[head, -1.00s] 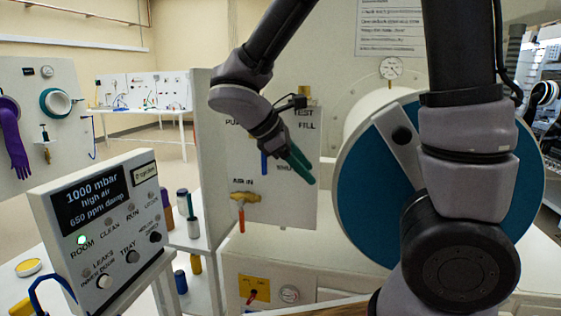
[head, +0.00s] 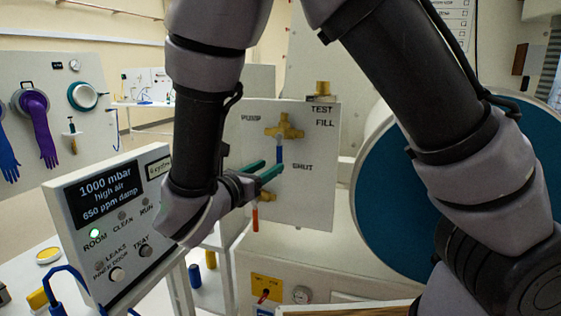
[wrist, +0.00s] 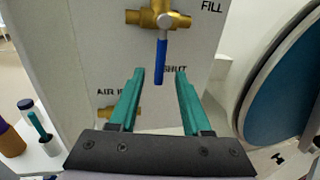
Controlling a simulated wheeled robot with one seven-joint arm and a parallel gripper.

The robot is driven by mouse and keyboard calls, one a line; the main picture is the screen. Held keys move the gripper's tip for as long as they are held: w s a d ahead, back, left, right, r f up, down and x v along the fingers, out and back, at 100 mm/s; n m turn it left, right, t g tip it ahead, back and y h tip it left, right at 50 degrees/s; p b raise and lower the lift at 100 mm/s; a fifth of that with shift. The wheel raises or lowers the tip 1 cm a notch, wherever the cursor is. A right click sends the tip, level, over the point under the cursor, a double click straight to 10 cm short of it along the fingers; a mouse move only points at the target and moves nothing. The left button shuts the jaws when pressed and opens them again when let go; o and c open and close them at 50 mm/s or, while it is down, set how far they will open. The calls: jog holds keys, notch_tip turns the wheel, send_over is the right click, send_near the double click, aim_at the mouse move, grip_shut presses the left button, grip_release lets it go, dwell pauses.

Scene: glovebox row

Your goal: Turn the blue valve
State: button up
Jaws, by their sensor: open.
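The blue valve handle (head: 279,150) hangs straight down from a brass valve body (head: 285,127) on the white panel, between the PUMP, FILL and SHUT labels. In the wrist view the blue handle (wrist: 160,58) lies beyond and between the two fingertips. My gripper (head: 268,172) has green fingers, points at the panel and is open and empty. In the wrist view my gripper (wrist: 157,75) shows a clear gap between its fingers. I see no contact with the handle.
A control box (head: 110,225) stands at the left, close to my forearm. A large blue round door (head: 395,205) is at the right. Several small bottles stand below.

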aim_at(278, 161)
jog(key=x, duration=0.6)
grip_shut()
dwell(1.3)
